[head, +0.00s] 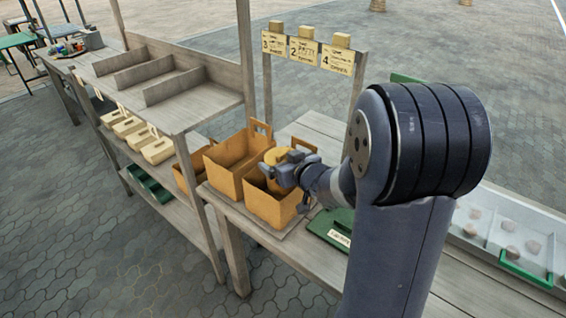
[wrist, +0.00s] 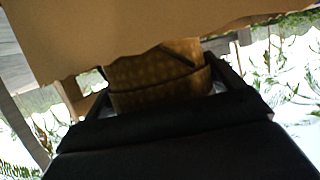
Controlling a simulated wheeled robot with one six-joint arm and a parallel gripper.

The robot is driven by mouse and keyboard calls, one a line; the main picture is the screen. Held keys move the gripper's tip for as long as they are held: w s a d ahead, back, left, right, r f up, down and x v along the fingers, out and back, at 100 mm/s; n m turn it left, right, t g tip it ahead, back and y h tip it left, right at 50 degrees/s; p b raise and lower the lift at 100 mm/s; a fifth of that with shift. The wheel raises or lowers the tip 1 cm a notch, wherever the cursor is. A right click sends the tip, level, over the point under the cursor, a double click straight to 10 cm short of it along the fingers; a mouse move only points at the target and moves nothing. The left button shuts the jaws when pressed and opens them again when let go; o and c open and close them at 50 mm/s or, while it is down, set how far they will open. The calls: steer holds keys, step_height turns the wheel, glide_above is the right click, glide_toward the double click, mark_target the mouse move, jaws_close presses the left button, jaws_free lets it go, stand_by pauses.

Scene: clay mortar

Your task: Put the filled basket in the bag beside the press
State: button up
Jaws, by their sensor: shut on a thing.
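My gripper (head: 280,166) is shut on a yellow-brown round basket (head: 273,155), over the front brown paper bag (head: 272,207) on the bench. In the wrist view the woven basket (wrist: 158,84) sits between the jaws, with a tan bag wall (wrist: 110,40) close behind and above it. The basket's contents are hidden. I cannot tell whether the basket is inside the bag's mouth or just above it. A taller handled brown bag (head: 228,163) stands open just behind, to the left. No press is clearly recognisable.
A green labelled board (head: 330,226) lies right of the front bag. Cream baskets (head: 157,149) line the left shelf, below an empty divided tray (head: 150,80). Labelled signs (head: 303,50) stand behind. A pale tray (head: 505,238) with pinkish lumps lies at right.

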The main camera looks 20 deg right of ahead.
steer(key=shift+f+b, duration=0.45)
steer(key=shift+f, duration=0.1)
steer(key=o, duration=1.3)
steer(key=shift+r+p, duration=0.5)
steer(key=p+v, duration=0.2)
steer(key=v, duration=1)
steer(key=shift+r+p, duration=0.1)
steer(key=shift+p, duration=0.2)
